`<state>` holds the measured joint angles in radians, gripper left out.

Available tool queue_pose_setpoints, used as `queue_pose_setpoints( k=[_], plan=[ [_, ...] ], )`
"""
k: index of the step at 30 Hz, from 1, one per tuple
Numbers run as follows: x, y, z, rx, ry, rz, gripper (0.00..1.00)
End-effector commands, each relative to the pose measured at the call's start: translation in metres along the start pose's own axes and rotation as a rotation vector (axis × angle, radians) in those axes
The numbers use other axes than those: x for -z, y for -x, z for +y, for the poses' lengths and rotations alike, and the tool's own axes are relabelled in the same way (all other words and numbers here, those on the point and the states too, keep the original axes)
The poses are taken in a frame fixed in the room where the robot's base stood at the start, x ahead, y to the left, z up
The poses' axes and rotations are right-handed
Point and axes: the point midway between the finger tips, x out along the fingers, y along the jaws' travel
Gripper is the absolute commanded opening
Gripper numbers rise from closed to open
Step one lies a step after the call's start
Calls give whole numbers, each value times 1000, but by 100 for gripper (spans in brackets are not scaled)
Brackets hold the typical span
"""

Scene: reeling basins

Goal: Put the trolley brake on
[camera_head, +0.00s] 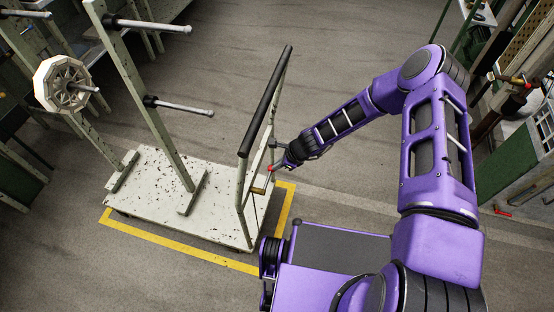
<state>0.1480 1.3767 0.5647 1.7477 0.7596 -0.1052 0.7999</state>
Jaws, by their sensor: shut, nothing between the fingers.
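The trolley (150,212) is a worn, chipped white platform standing partly within a yellow floor outline. Its push frame with a black handle bar (266,98) rises at its right end. A small red-tipped part (270,168) and a brass-coloured piece (258,190) show low by this frame; I cannot tell which is the brake. My gripper (277,166) is shut and empty, close to the right side of the frame, beside the red tip. Whether it touches the red tip is too small to tell. The trolley's wheels are mostly hidden under the platform.
Upright posts with pegs (168,27) stand on the trolley. A pale octagonal reel (62,84) is at the left. Yellow tape (185,246) marks the floor. Green cabinets (515,165) stand at the right. The grey floor behind the trolley is clear.

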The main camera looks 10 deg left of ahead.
Motion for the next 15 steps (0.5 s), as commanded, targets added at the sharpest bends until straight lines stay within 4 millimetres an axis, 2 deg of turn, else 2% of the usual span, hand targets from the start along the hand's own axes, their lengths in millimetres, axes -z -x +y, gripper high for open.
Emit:
queue_pose_setpoints(
  k=[11,15],
  plan=[
    [14,-30,6,-255,-126,4,0],
    [20,-39,9,-250,-128,1,0]
  ],
)
